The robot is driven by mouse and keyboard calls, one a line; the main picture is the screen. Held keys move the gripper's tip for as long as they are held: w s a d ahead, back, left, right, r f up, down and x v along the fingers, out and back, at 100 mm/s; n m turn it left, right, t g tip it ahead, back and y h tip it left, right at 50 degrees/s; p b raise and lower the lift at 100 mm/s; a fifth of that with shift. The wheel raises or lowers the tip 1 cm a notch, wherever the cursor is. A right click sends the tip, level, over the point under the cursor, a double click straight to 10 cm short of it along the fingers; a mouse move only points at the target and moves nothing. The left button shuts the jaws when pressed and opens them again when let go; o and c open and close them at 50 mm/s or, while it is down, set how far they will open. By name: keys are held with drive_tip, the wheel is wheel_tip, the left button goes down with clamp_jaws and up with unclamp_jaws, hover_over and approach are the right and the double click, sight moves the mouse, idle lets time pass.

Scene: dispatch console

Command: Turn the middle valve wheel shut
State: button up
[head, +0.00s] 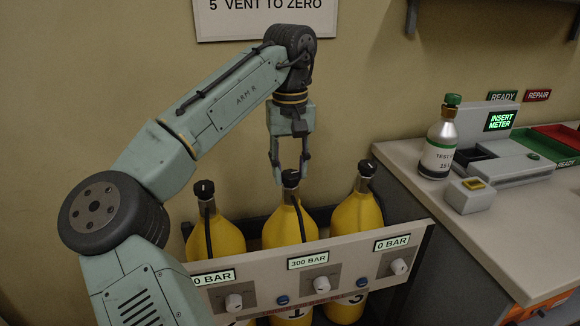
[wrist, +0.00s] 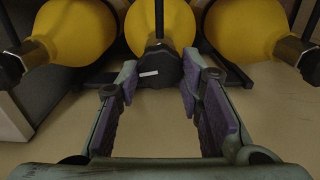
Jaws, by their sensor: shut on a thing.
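Three yellow cylinders stand in a rack, each topped by a black valve wheel. The middle valve wheel (head: 290,178) sits on the middle cylinder (head: 283,226). My gripper (head: 290,172) points straight down over it, with one finger on each side. In the wrist view the dark wheel (wrist: 160,66) with a white mark lies between the fingertips of my gripper (wrist: 160,82), which is shut on it. The display under the middle cylinder (head: 307,262) reads 300 BAR.
The left valve wheel (head: 204,189) and right valve wheel (head: 367,167) stand close on either side. A panel (head: 350,272) with white knobs runs along the front. At right a counter (head: 500,230) holds a green-capped bottle (head: 439,150) and a meter station (head: 505,160).

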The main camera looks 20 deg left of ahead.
drive_tip(key=shift+c, duration=1.3)
